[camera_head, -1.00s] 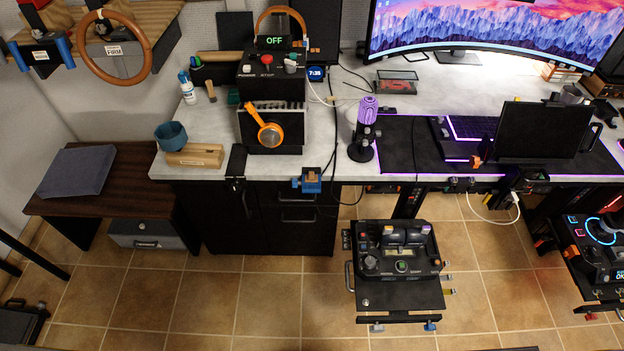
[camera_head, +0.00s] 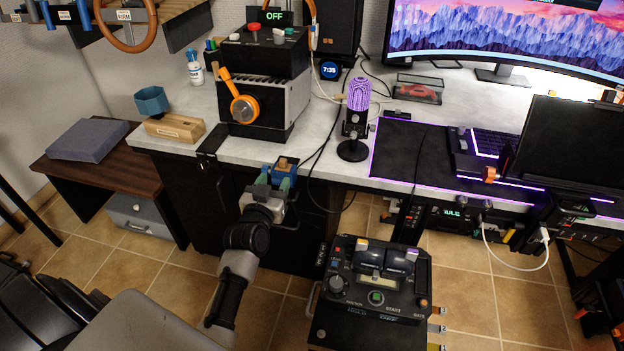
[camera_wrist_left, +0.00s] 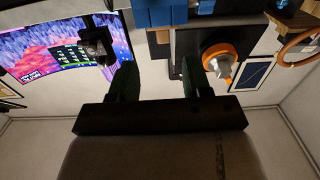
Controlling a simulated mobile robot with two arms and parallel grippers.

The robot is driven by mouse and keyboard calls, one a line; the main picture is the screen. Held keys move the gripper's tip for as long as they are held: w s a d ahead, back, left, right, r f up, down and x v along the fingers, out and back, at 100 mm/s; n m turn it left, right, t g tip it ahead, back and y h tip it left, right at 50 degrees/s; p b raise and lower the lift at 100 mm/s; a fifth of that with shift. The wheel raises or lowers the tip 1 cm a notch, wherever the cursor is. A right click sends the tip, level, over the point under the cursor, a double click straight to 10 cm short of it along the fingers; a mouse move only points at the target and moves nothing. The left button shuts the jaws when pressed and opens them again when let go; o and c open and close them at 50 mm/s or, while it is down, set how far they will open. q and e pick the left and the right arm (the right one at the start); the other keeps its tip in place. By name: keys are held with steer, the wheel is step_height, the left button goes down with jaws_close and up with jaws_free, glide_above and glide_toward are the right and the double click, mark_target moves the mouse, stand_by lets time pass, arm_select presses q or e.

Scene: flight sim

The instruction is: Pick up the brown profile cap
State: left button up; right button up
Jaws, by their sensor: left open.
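A small brown cap (camera_head: 283,163) shows on top of a blue block-shaped fixture (camera_head: 281,174) at the front edge of the desk; I take it for the profile cap. My left gripper (camera_head: 273,183) is open, with its green fingertips just in front of and below the blue fixture. I cannot tell whether they touch it. In the left wrist view the open fingers (camera_wrist_left: 158,70) have nothing between them, and blue blocks (camera_wrist_left: 158,14) show beyond them at the top. My right gripper is not in view.
A wooden block (camera_head: 174,128) lies to the left. A black control panel (camera_head: 372,283) stands low at front right. Cables hang over the desk edge near the fixture.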

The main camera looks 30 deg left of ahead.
mark_target(282, 163)
arm_select(q)
steer(key=x, duration=0.4)
steer(key=shift+a, duration=0.25)
steer(key=shift+b+x, duration=0.5)
steer(key=shift+x, duration=2.65)
steer(key=shift+d, duration=0.1)
steer(key=c, duration=0.5)
steer(key=shift+r, duration=0.1)
steer(key=shift+c, duration=0.3)
